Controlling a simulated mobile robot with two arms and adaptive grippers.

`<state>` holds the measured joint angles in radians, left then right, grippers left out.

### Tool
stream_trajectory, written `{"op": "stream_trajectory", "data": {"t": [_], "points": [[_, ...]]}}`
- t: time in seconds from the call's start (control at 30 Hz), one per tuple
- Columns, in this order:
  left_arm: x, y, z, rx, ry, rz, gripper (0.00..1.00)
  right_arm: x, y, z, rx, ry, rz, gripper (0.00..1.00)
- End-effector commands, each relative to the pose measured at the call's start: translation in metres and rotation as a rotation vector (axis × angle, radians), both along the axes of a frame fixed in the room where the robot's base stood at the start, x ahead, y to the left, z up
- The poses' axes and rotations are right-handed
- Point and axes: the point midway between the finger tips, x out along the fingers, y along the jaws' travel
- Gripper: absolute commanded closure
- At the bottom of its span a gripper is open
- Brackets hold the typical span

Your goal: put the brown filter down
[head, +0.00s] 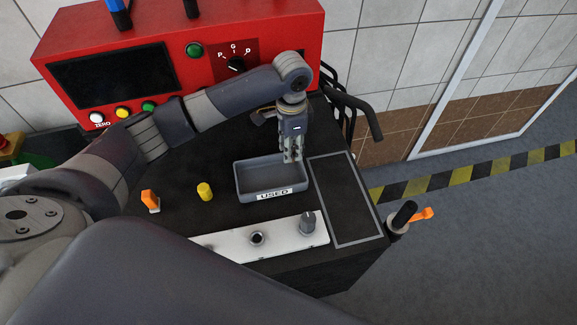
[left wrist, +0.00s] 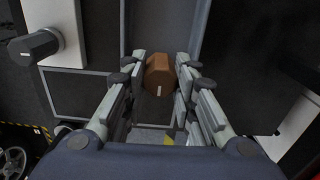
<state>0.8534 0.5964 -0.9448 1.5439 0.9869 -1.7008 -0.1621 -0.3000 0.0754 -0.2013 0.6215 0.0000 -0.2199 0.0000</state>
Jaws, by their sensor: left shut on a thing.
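The brown filter (left wrist: 159,72) is a small faceted cylinder with a pale mark, seen in the left wrist view. My left gripper (left wrist: 160,75) is shut on it, with one finger on each side. In the head view my left gripper (head: 292,158) points down at the back right part of the grey tray (head: 243,186) labelled USED, and the filter is hidden there. Part of the tray also shows behind the filter in the left wrist view (left wrist: 193,28). I cannot tell whether the filter touches the tray floor. My right gripper is not in view.
A white panel (head: 225,244) with an open socket (head: 257,238) and a grey filter (head: 307,223) lies in front of the tray. A yellow cylinder (head: 204,191) and an orange switch (head: 150,200) stand left. An outlined black area (head: 345,200) at right is clear. A red console (head: 180,45) stands behind.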

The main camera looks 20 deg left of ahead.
Motion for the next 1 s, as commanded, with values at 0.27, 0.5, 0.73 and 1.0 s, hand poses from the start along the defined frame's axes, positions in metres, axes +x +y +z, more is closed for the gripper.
{"op": "stream_trajectory", "data": {"t": [0.27,0.5,0.73,1.0], "points": [[0.0,0.0,-0.035,0.0,0.0,0.001,1.0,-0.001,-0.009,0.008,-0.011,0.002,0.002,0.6],[0.0,-0.001,-0.066,0.001,-0.001,0.001,1.0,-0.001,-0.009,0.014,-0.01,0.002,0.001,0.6],[0.0,-0.001,-0.07,0.0,-0.002,0.0,1.0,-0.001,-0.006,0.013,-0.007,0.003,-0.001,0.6],[0.0,0.0,-0.073,0.0,-0.004,-0.001,0.56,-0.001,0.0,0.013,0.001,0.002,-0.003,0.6]]}}
